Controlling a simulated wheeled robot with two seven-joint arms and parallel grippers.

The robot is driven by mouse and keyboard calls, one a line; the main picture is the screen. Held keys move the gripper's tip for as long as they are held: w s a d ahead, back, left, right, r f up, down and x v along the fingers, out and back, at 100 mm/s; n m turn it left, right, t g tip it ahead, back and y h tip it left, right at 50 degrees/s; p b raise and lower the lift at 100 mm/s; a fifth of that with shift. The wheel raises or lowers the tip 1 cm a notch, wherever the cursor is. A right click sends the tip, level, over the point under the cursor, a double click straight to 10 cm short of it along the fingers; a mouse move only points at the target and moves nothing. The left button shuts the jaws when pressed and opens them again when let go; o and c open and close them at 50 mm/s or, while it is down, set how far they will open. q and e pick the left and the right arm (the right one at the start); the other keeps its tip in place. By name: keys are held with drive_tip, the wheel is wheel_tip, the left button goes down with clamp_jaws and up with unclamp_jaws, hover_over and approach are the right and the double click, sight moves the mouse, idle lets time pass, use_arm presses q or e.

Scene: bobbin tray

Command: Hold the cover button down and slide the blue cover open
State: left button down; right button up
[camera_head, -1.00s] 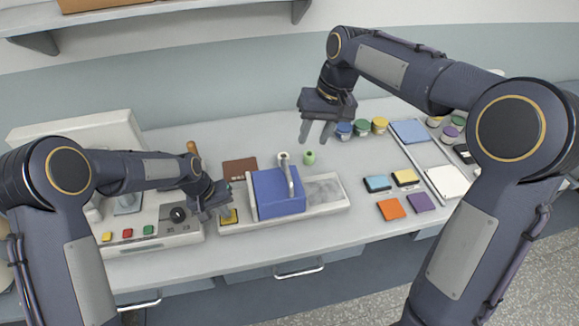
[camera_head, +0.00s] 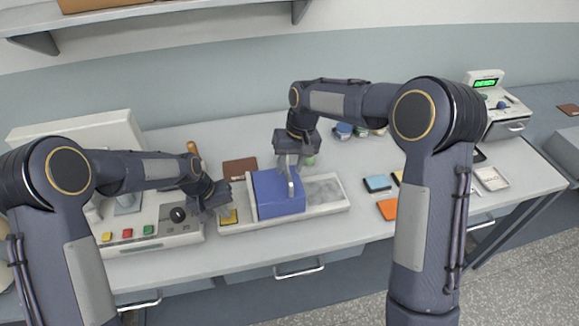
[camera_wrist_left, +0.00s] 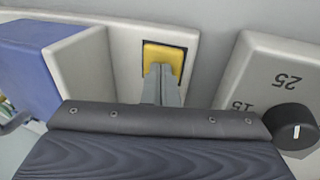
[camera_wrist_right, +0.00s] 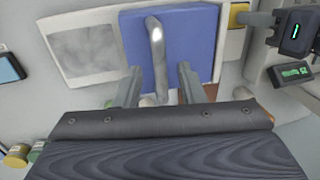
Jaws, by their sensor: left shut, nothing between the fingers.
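The blue cover (camera_head: 275,198) sits on the left part of a pale tray (camera_head: 325,208), with a grey metal handle (camera_wrist_right: 157,60) on top. The yellow cover button (camera_wrist_left: 165,55) is left of the cover on the same unit, and it also shows in the head view (camera_head: 228,216). My left gripper (camera_wrist_left: 161,72) is shut and empty, its fingertips at the button and hiding part of it. My right gripper (camera_wrist_right: 159,78) is open above the cover. Its fingers appear on either side of the handle in the right wrist view; contact cannot be told.
The tray's bare grey part (camera_wrist_right: 84,48) lies open beside the cover, right in the head view. A control panel with a black knob (camera_head: 178,214) stands left of the tray. A green bobbin (camera_head: 310,161) stands behind it.

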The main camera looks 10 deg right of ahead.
drive_tip(key=shift+a+f, duration=0.15)
drive_tip(key=shift+f, duration=0.45)
clamp_jaws()
